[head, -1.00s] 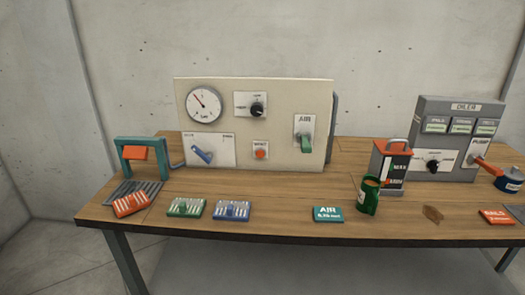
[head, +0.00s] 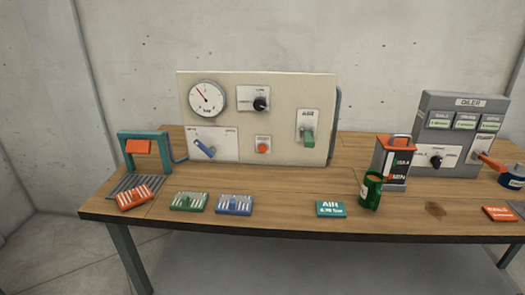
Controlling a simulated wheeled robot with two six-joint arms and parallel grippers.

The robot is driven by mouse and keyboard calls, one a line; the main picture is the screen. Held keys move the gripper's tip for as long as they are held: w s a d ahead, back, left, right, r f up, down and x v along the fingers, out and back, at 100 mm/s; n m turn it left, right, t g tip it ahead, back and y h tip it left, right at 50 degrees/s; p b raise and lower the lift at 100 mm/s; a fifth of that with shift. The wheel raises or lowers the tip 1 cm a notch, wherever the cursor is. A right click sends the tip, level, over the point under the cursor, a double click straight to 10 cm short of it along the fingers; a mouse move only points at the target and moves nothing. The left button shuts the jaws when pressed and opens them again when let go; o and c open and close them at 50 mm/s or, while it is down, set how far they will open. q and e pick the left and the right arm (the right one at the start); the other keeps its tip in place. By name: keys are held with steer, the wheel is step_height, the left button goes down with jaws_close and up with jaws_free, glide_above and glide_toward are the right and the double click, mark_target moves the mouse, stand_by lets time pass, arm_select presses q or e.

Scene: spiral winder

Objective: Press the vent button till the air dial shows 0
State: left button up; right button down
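The air dial (head: 207,98) is a round white gauge at the upper left of the cream panel (head: 285,90). Its needle points to the upper left; the numbers are too small to read. An orange-red push button (head: 263,146) sits low in the middle of the panel under a small label that I cannot read clearly. Nothing touches it. Neither of my grippers is in the head view.
The panel also has a black knob (head: 260,104), a blue lever (head: 204,149) and a green AIR switch (head: 308,137).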

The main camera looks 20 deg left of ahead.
arm_select(q)
jaws_close()
stand_by(1.4)
